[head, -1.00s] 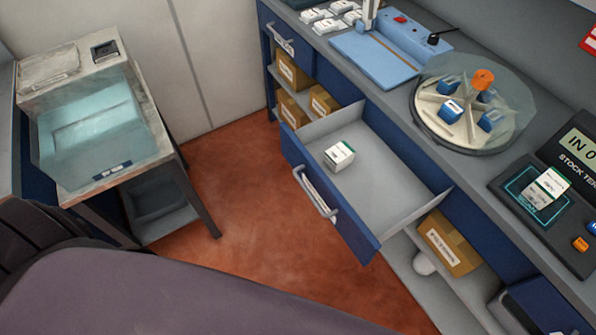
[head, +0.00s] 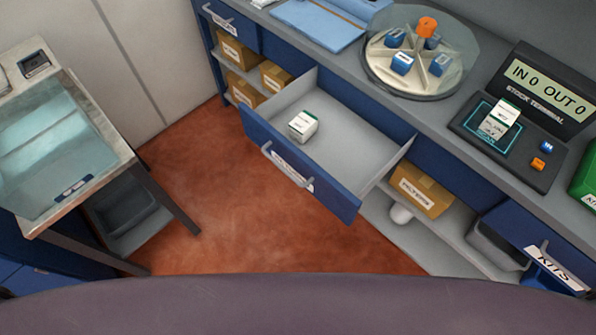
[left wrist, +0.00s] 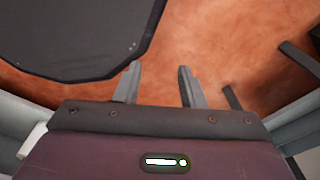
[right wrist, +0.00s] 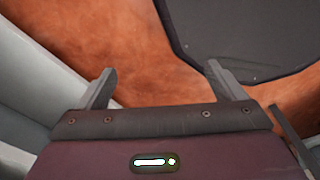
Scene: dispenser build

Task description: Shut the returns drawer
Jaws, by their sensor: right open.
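The returns drawer (head: 235,155) is pulled well out from the blue counter in the head view, with a grey inside, a blue front, a handle and a white label too small to read. A small white and green box (head: 303,125) sits in it near its left end. My left gripper (left wrist: 158,88) shows only in the left wrist view, its fingers apart and empty above the red floor. My right gripper (right wrist: 165,82) shows only in the right wrist view, open and empty above the floor. Neither gripper is at the drawer.
The counter carries a round carousel (head: 418,90) and a stock terminal (head: 530,120) with another white box (head: 499,119) on it. Cardboard boxes (head: 421,190) stand on the shelves below. A kits drawer (head: 540,245) is at the lower right. A table with a glassy bin (head: 55,140) stands left. Red floor lies clear between.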

